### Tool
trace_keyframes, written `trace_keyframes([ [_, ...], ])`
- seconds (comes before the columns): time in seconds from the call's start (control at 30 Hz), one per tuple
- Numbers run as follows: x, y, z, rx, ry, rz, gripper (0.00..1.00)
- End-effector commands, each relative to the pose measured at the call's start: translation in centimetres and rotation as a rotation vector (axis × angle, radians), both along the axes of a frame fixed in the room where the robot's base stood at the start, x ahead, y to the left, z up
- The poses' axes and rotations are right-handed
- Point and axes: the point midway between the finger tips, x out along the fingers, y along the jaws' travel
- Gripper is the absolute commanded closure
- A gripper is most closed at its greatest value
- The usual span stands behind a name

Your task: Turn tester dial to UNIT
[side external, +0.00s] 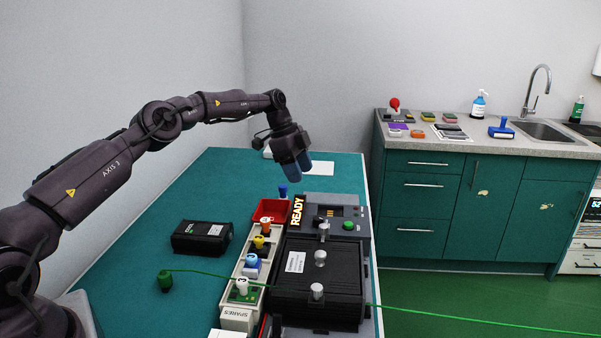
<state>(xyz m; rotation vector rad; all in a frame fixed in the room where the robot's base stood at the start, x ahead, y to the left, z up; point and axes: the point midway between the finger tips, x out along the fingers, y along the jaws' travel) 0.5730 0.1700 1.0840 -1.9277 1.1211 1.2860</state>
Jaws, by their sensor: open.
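The tester (345,212) is a grey unit at the far right part of the teal table, with a lit READY sign (298,211) at its left and a green button (348,225). A small dark knob (318,221) on its face may be the dial; its marks are too small to read. My gripper (298,167) is open, with blue fingertips pointing down. It hangs above and behind the tester, apart from it, and appears empty.
A black box (201,237) and a green cable (205,272) lie further left.

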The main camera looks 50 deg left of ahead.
Motion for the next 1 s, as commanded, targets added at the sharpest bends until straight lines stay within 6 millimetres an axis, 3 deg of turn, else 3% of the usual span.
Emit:
trace_keyframes([
  [0.17,0.6,-1.7,0.6,0.009,-0.009,-0.032,0.45],
  [0.33,0.9,-8.2,2.0,0.157,0.031,-0.130,0.45],
  [0.4,0.5,-10.3,1.9,0.229,0.063,-0.032,0.45],
  [0.5,0.0,-11.4,1.7,0.289,0.079,0.192,0.45],
  [0.67,-1.1,-11.0,1.4,0.298,0.059,0.637,0.45],
  [0.8,-2.2,-8.9,0.9,0.224,0.026,1.054,0.45],
  [0.9,-2.6,-7.3,0.2,0.145,0.012,1.300,0.45],
  [1.0,-2.4,-7.1,-0.2,0.066,0.005,1.453,0.45],
])
